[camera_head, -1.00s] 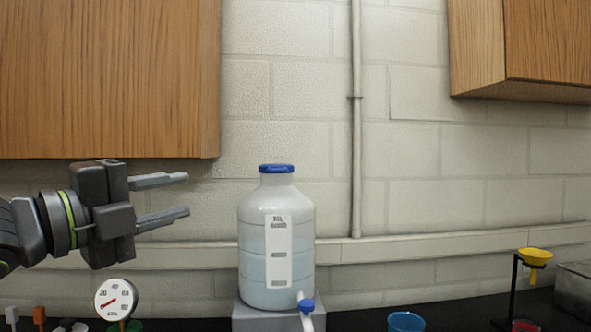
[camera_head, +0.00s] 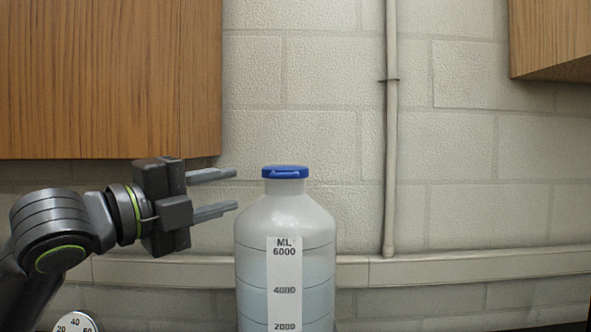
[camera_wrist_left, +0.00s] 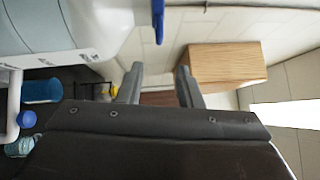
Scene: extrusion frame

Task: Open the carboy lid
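The carboy (camera_head: 286,228) is a tall translucent bottle with a white ML scale, standing upright near the middle of the head view. Its blue lid (camera_head: 285,172) sits on the neck. My left gripper (camera_head: 237,190) is to the left of the neck, at about lid height, open and empty, its fingers pointing right. In the left wrist view the carboy (camera_wrist_left: 95,25) fills the upper left and the lid (camera_wrist_left: 158,18) shows edge-on at the top. The open fingers (camera_wrist_left: 160,78) are apart from the lid. My right gripper is not in view.
A wooden wall cabinet (camera_head: 110,80) hangs above my left arm, and another (camera_head: 550,40) is at the upper right. A vertical pipe (camera_head: 391,130) runs down the wall behind the carboy. A round gauge (camera_head: 76,322) is at the lower left. The space right of the carboy is clear at lid height.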

